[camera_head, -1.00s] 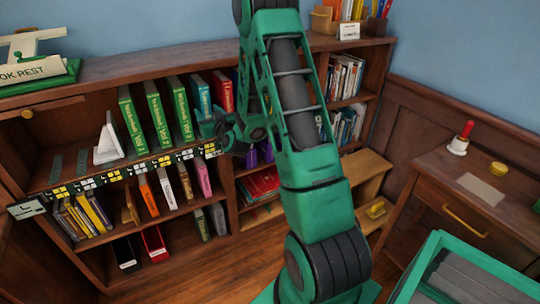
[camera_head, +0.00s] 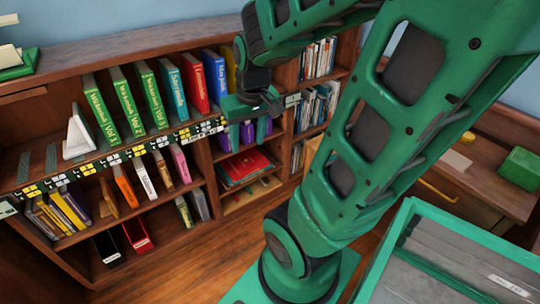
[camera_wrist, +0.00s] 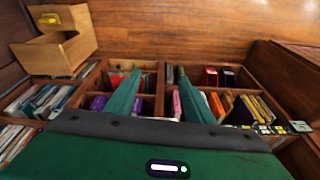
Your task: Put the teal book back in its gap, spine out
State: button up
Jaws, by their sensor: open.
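A teal book (camera_head: 171,92) stands upright on the upper left shelf, spine out, between a green volume (camera_head: 149,95) and a red book (camera_head: 194,84). No empty gap shows clearly in that row. My gripper (camera_head: 249,136) is to the right of it, in front of the middle bay, apart from the book. Its fingers point downward and are spread. In the wrist view the two green fingers (camera_wrist: 159,100) stand apart with no book between them. The head view partly hides the shelf behind my gripper.
Purple books (camera_wrist: 98,103) stand in the middle bay, and red books (camera_head: 243,167) lie below. A wooden step stool (camera_wrist: 58,45) stands by the bookcase. A green-rimmed bin (camera_head: 450,235) is at lower right.

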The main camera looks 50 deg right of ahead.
jog(key=s+a+r+m+g+y, duration=0.1)
jog(key=s+a+m+g, duration=0.1)
jog(key=s, duration=0.8)
jog(key=shift+s+a+r+g, duration=0.25)
jog(key=shift+s+g, duration=0.05)
jog(key=shift+s, duration=0.05)
dwell(0.4)
